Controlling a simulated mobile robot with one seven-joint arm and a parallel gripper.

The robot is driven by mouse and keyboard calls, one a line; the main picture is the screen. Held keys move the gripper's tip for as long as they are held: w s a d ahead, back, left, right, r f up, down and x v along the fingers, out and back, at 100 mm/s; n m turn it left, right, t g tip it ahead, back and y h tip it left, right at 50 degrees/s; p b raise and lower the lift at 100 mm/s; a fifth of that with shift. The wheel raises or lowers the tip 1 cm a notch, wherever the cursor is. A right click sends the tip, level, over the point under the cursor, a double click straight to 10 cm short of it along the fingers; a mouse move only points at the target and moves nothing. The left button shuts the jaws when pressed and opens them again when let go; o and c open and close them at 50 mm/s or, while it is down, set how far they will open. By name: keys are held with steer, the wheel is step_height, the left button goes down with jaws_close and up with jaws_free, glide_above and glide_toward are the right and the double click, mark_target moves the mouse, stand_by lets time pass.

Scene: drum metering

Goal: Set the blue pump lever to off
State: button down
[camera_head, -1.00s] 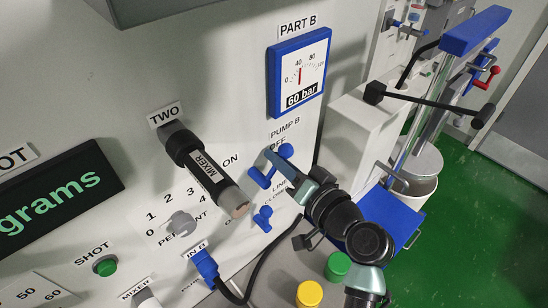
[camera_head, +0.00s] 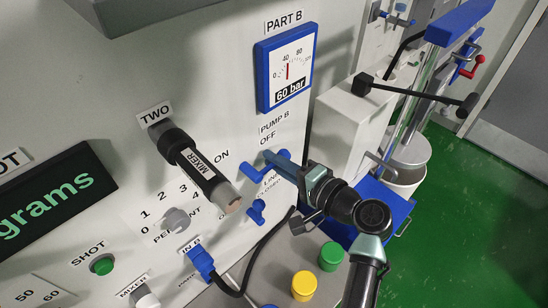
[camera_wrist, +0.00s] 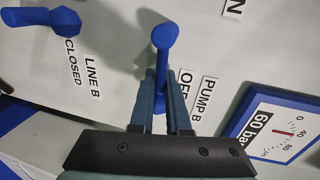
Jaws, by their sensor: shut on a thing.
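The blue pump lever (camera_head: 252,170) is on the white panel beneath the PUMP B label, between the ON and OFF labels. Part of the lever is hidden behind the fingers. The OFF label (camera_wrist: 185,82) is partly covered by a finger.
A smaller blue LINE B valve handle (camera_head: 257,210) sits just below, near CLOSED. The black mixer handle (camera_head: 200,175) juts out to the left. The PART B gauge (camera_head: 284,68) above reads 60 bar. Yellow (camera_head: 304,285) and green (camera_head: 331,257) caps and a black cable lie below.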

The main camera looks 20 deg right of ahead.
steer(key=shift+d+r+m, duration=0.15)
steer(key=shift+d+m, duration=0.15)
steer(key=shift+d, duration=0.1)
steer(key=c, duration=1)
jaws_free()
steer(key=shift+o, duration=0.4)
steer(key=shift+w+d+f, duration=0.1)
steer(key=shift+f, duration=0.15)
steer(key=b+v, duration=0.4)
steer(key=v, duration=0.9)
